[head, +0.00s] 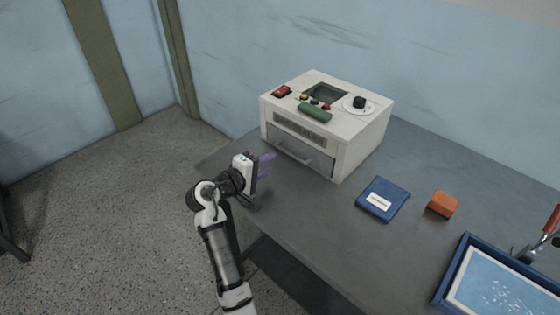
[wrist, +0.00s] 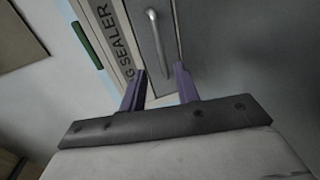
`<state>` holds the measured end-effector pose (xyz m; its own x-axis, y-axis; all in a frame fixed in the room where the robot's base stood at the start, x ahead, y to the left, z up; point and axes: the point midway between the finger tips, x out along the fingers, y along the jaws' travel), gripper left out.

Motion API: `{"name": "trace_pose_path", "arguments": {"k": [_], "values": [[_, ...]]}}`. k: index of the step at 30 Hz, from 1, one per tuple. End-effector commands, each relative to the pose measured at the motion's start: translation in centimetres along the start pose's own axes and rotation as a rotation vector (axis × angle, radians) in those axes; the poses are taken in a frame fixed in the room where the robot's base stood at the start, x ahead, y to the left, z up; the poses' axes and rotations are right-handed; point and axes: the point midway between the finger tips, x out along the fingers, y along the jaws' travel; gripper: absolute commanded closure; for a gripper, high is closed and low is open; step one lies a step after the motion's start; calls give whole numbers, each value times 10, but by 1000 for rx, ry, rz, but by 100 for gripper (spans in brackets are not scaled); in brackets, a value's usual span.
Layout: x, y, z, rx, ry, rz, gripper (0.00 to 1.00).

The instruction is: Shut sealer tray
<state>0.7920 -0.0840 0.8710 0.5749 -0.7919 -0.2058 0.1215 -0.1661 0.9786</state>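The sealer (head: 352,148) is a cream box on the grey table. Its tray has a dark grey front (head: 285,147) with a pale bar handle (head: 303,158), low on the side facing my gripper. The front looks nearly flush with the box; I cannot tell whether a small gap is left. My gripper (head: 264,163) is just left of the tray front, with two purple fingers apart and nothing between them. In the wrist view, the open fingers (wrist: 157,86) point at the tray front (wrist: 198,35), with the handle (wrist: 157,45) ahead between them, apart from them.
On the sealer's top are a green cylinder (head: 315,112), a black knob (head: 359,102) and several small buttons. To its right on the table (head: 300,212) lie a blue pouch (head: 385,193), an orange block (head: 442,204) and a blue-rimmed tray (head: 447,282). The table before the sealer is clear.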

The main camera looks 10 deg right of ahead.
Motion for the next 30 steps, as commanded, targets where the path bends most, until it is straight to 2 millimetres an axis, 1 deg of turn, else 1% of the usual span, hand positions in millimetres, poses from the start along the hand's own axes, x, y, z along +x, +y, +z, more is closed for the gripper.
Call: {"name": "trace_pose_path", "arguments": {"k": [1, 3, 6, 9, 13, 26, 28, 29, 30], "values": [[-12, -2, -1, 1, 5, 2, 68], [-24, -2, -1, 0, 3, 2, 68], [-37, -1, -1, 0, 2, 1, 68], [-46, 0, 0, 0, 1, 2, 68], [-50, 0, 0, -1, 0, 1, 68], [-50, 1, 0, 0, 0, 1, 68], [-54, 4, -6, 12, 26, 6, 68], [-57, 6, -11, 23, 50, 10, 68], [-64, 12, -21, 45, 96, 18, 68]]}}
